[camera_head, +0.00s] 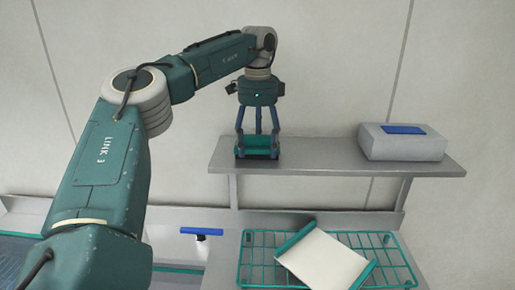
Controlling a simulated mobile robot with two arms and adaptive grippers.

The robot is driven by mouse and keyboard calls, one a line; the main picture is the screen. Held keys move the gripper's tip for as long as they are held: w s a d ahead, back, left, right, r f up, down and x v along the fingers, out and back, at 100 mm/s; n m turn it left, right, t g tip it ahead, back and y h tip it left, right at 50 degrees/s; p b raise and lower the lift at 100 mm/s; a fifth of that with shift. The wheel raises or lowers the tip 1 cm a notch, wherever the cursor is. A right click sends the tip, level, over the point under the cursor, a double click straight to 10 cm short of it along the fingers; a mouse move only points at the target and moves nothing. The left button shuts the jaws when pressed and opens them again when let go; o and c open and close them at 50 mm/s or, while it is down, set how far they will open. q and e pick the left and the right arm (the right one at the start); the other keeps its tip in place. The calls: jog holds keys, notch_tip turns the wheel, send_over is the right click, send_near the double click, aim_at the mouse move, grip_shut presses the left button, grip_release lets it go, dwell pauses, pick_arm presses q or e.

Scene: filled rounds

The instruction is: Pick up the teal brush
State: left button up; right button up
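The teal brush (257,146) is a small block on the left part of the grey metal shelf. My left gripper (257,150) points straight down over it. Its bluish fingers stand at the left and right ends of the brush, with the brush between them. I cannot tell whether the fingers press on it or only stand around it. The brush appears at shelf level. The fingers hide part of it. My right gripper is not in view.
A grey box (385,148) with a blue piece (404,129) on top stands at the shelf's right. Below, a teal wire rack (258,240) bears a tilted white panel (325,262) with teal edges. A blue T-shaped tool (201,232) is left of the rack. The mid-shelf is clear.

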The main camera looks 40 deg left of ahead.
aim_at(258, 138)
pick_arm(q)
jog(key=shift+c, duration=0.8)
jog(key=shift+r, duration=0.25)
notch_tip(258, 138, up, 8)
jog(key=shift+r+b, duration=0.1)
jog(key=shift+b, duration=0.4)
jog(key=shift+r, duration=0.65)
jog(key=shift+o, duration=1.4)
jog(key=shift+c, duration=0.3)
